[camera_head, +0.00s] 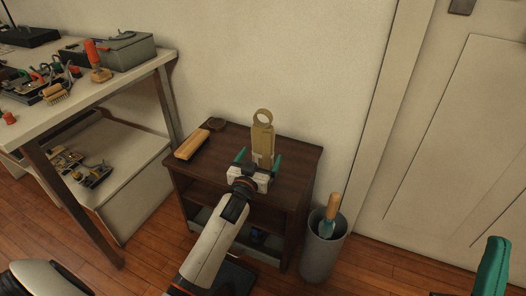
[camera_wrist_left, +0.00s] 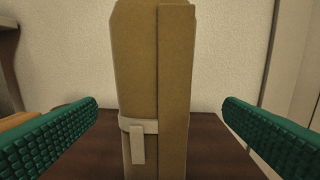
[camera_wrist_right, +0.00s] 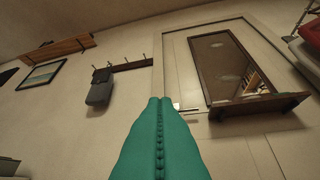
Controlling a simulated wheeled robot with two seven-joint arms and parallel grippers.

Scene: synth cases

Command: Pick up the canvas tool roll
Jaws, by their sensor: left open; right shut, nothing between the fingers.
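The canvas tool roll (camera_head: 263,137) is tan and stands upright on a small dark brown cabinet (camera_head: 292,155), with a ring-shaped loop at its top. In the left wrist view the roll (camera_wrist_left: 160,70) fills the middle and has a pale strap around it. My left gripper (camera_head: 259,156) is open in front of the roll, which shows between its green fingers with a gap on each side. The gripper hides part of the roll's base in the head view. My right gripper (camera_wrist_right: 160,100) is shut and empty, away from the roll, facing a wall and door.
A wooden-looking block (camera_head: 192,144) and a small dark item (camera_head: 214,123) lie left of the roll on the cabinet. A grey bin (camera_head: 318,257) holding a green-bladed tool stands to the right. A cluttered workbench (camera_head: 120,84) is at the left.

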